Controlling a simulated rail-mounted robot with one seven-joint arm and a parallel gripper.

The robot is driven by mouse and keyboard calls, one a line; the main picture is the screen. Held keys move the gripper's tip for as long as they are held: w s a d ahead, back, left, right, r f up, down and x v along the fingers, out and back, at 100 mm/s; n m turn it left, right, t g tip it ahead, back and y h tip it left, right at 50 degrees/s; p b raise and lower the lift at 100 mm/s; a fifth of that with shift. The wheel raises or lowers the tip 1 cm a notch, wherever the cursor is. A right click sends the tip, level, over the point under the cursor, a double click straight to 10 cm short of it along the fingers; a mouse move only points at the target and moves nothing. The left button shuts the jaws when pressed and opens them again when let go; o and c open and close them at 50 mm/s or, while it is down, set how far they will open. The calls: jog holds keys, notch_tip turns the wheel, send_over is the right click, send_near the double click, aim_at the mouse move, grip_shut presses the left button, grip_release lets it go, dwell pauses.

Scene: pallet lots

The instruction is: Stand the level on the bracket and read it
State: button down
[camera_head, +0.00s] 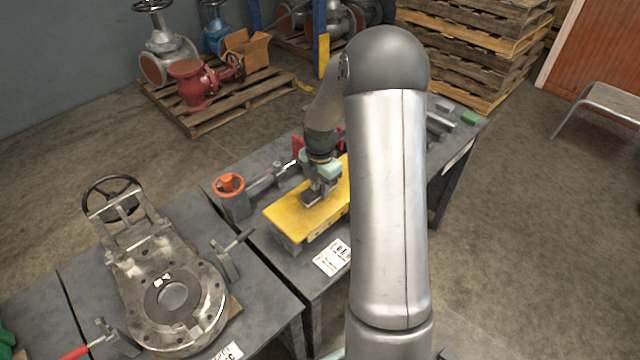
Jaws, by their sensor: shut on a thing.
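My gripper (318,192) points down over the yellow bracket (283,213) on the middle workbench. It is shut on a small dark grey thing, which I take to be the level; its shape is hard to make out among the fingers. The held thing is at or just above the yellow top face; I cannot tell whether it touches. The bracket lies flat, with its right end hidden behind my arm. No reading on the level can be made out from here.
An orange handwheel valve (231,187) stands left of the bracket. A white printed label (332,257) lies in front. A large flanged valve (165,290) sits on the left bench. Grey parts and a green block (470,117) lie at the bench's far right end.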

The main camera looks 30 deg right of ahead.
aim_at(320, 184)
jog(key=shift+f, duration=0.35)
jog(key=c, duration=1.1)
grip_release()
jog(key=shift+o, duration=0.2)
notch_tip(320, 184, up, 18)
jog(key=shift+f+p, duration=0.25)
jog(key=shift+p, duration=0.05)
jog(key=s+a+r+m+p, duration=0.1)
jog(key=s+a+m, duration=0.4)
jog(key=s+m, duration=0.2)
jog(key=s+a+r+m+p, duration=0.1)
jog(key=s+a+m, duration=0.4)
jog(key=s, duration=0.5)
jog(key=s+a+r+m+p, duration=0.1)
jog(key=s+a+m+p, duration=0.2)
jog(key=s+a+m, duration=0.3)
jog(key=s+m, duration=0.3)
jog(key=shift+r, duration=0.15)
